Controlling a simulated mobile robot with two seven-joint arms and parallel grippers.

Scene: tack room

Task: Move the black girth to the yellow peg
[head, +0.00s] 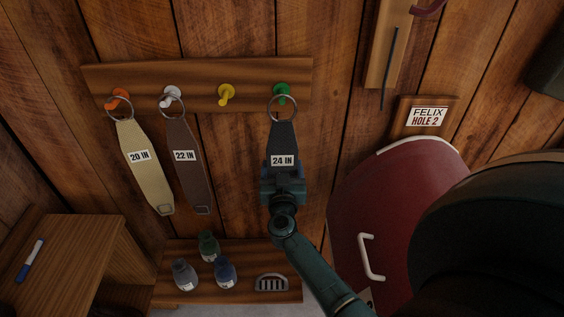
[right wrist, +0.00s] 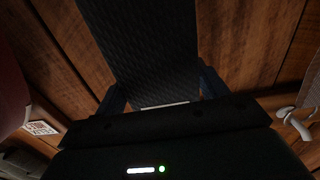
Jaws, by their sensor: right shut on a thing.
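The black girth (head: 283,138), labelled 24 IN, hangs by its ring from the green peg (head: 282,91) at the right of the peg rail. The yellow peg (head: 227,93), just left of it, is bare. My right gripper (head: 283,178) is shut on the girth below its label, hiding its lower end. In the right wrist view the girth's dark textured strap (right wrist: 145,50) runs up from between the fingers. My left gripper is not in view.
A tan girth (head: 145,170) hangs on the orange peg (head: 119,98) and a brown girth (head: 187,170) on the white peg (head: 172,94). Several bottles (head: 225,273) and a curry comb (head: 271,283) sit on a low shelf. A red panel with a white handle (head: 371,258) stands at right.

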